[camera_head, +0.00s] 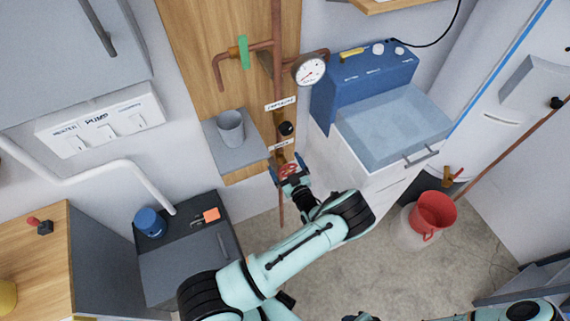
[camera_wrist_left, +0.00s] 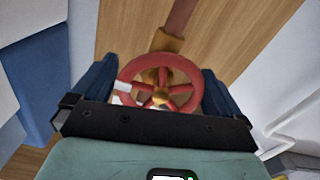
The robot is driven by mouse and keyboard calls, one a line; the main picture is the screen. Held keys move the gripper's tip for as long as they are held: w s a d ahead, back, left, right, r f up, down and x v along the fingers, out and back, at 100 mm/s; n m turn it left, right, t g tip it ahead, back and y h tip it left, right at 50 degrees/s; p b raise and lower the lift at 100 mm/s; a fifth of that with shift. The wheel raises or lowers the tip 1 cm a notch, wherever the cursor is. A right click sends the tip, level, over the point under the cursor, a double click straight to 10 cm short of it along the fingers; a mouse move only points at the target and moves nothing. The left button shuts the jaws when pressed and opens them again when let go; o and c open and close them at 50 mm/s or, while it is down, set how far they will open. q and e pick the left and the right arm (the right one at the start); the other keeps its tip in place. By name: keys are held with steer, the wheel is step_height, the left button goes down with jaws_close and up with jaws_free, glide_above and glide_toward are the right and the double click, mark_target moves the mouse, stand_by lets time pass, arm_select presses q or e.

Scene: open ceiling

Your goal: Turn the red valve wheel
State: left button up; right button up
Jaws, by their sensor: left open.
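The red valve wheel (camera_wrist_left: 127,73) has several spokes and a brass hub on a copper pipe against a wooden panel. In the left wrist view it sits between the two dark blue fingers of my left gripper (camera_wrist_left: 158,70), which is open. The fingers stand on either side of the rim; whether they touch it I cannot tell. In the head view my left gripper (camera_head: 285,166) reaches up to the wheel (camera_head: 288,170) at the lower end of the panel and partly hides it. My right gripper does not show clearly; only parts of that arm appear at the bottom edge.
A pressure gauge (camera_head: 309,69) and a green-handled valve (camera_head: 244,51) are on the pipes above. A grey shelf (camera_head: 238,160) with a cup (camera_head: 230,127) is left of the pipe.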

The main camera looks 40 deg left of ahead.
arm_select(q)
steer(key=shift+w+a, duration=0.15)
steer(key=shift+a, duration=0.1)
steer(key=c, duration=0.9)
steer(key=shift+o, duration=0.2)
steer(key=shift+n, duration=0.3)
